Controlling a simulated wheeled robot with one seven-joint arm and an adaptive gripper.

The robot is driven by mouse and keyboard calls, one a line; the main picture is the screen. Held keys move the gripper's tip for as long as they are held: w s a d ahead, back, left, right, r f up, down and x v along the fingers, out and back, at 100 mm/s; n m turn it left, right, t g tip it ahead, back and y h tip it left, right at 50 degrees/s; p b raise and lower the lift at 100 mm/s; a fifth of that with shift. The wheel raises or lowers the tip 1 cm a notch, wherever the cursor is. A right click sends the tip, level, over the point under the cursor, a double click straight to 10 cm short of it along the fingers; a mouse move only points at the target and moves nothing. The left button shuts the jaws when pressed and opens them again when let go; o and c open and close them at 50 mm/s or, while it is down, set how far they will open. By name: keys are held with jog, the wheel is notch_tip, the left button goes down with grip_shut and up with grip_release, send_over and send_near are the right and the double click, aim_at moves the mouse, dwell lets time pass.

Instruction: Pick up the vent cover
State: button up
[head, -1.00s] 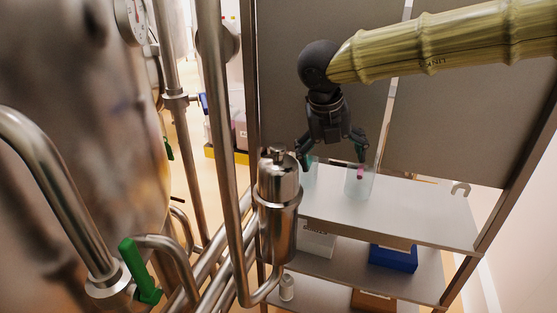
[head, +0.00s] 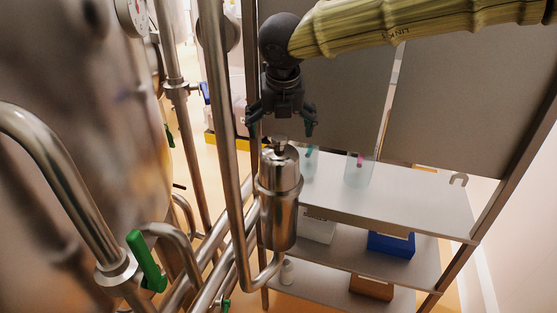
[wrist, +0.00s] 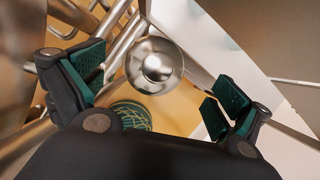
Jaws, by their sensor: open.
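The vent cover (head: 279,158) is a shiny steel cap with a small knob on top. It sits upright on a steel cylinder (head: 279,215) among the pipes. In the wrist view the cover (wrist: 154,66) shows from above as a round disc with a bright central knob. My gripper (head: 281,130) is open and points down just above the cover, its fingers to either side of the knob. In the wrist view the open fingers (wrist: 160,85) have green pads, and the cover shows between and beyond them. Nothing is held.
A metal shelf rack (head: 425,205) stands right of the cylinder, with clear beakers (head: 357,172) on its top board and a blue box (head: 391,245) below. A vertical pipe (head: 222,120) runs close on the left. A large steel tank (head: 70,190) fills the left side.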

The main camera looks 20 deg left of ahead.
aim_at(280, 138)
jog(key=shift+s+p+x, duration=0.15)
jog(key=shift+p+x, duration=0.35)
jog(key=shift+x, duration=0.8)
jog(key=shift+s+p+x, duration=0.15)
jog(key=shift+p+x, duration=0.35)
jog(key=shift+x, duration=0.8)
jog(key=shift+f, duration=0.1)
jog(key=shift+c, duration=0.4)
jog(key=c, duration=1.3)
